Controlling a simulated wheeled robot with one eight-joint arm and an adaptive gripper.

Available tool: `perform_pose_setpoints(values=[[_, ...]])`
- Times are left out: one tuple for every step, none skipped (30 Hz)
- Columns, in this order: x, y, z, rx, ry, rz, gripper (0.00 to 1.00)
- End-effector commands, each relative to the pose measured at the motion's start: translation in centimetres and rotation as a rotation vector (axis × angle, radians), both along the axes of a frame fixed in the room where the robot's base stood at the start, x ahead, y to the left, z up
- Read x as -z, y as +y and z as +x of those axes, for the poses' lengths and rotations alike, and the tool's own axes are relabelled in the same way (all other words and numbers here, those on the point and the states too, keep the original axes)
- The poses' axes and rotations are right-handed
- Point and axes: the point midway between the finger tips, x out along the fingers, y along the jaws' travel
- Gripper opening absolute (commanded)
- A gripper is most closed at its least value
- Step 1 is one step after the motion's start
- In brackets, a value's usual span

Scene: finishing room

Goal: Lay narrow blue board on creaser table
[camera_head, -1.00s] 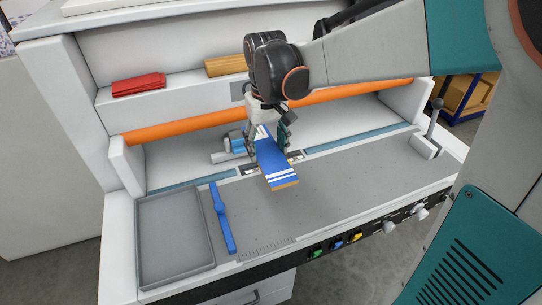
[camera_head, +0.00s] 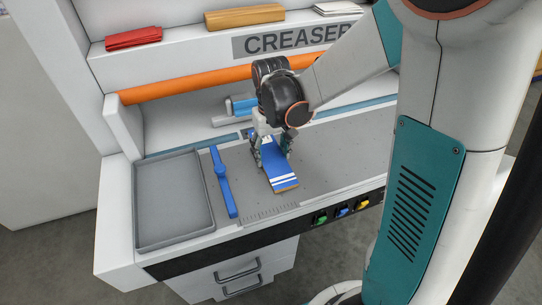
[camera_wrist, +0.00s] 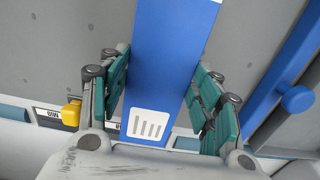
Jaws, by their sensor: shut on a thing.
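The narrow blue board (camera_head: 278,167) has white stripes and a tan edge at its near end. My gripper (camera_head: 270,150) is shut on the board, with a finger on each side of it. In the wrist view, the board (camera_wrist: 168,60) runs between the teal finger pads of my gripper (camera_wrist: 160,95), and a white printed label shows on it. The creaser table (camera_head: 325,165) is a grey speckled surface beneath the board. The board is over this surface; I cannot tell whether it touches it.
A grey tray (camera_head: 140,215) lies at the table's left. A blue bar with a knob (camera_head: 222,180) stands between tray and board. An orange roller (camera_head: 190,83) spans the back. Red sheets (camera_head: 133,38) and a tan stack (camera_head: 244,17) sit on the shelf above.

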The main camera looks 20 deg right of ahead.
Motion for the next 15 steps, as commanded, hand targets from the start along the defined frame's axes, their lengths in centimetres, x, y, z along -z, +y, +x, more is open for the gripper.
perform_pose_setpoints(values=[[1.03, 0.0, 0.02, 0.0, 0.0, 0.0, 0.34], [1.33, 0.0, 0.01, 0.0, 0.0, 0.0, 0.34], [1.54, 0.0, 0.01, 0.0, 0.0, 0.0, 0.34], [1.59, 0.0, 0.01, 0.0, 0.0, 0.0, 0.34], [1.56, 0.0, 0.01, 0.0, 0.0, 0.0, 0.34], [1.49, 0.0, 0.0, 0.0, 0.0, 0.0, 0.34], [1.46, 0.0, 0.0, 0.0, 0.0, 0.0, 0.34], [1.44, 0.0, 0.0, 0.0, 0.0, 0.0, 0.34], [1.43, 0.0, 0.0, 0.0, 0.0, 0.0, 0.34], [1.44, 0.0, 0.0, 0.0, 0.0, 0.0, 0.34], [1.47, 0.0, 0.0, 0.0, 0.0, 0.0, 0.34], [1.58, 0.0, 0.0, 0.0, 0.0, 0.0, 0.34], [1.69, 0.0, 0.0, 0.0, 0.0, 0.0, 0.34], [1.79, 0.0, 0.0, 0.0, 0.0, 0.0, 0.34], [1.78, 0.0, 0.0, 0.0, 0.0, 0.0, 0.62]])
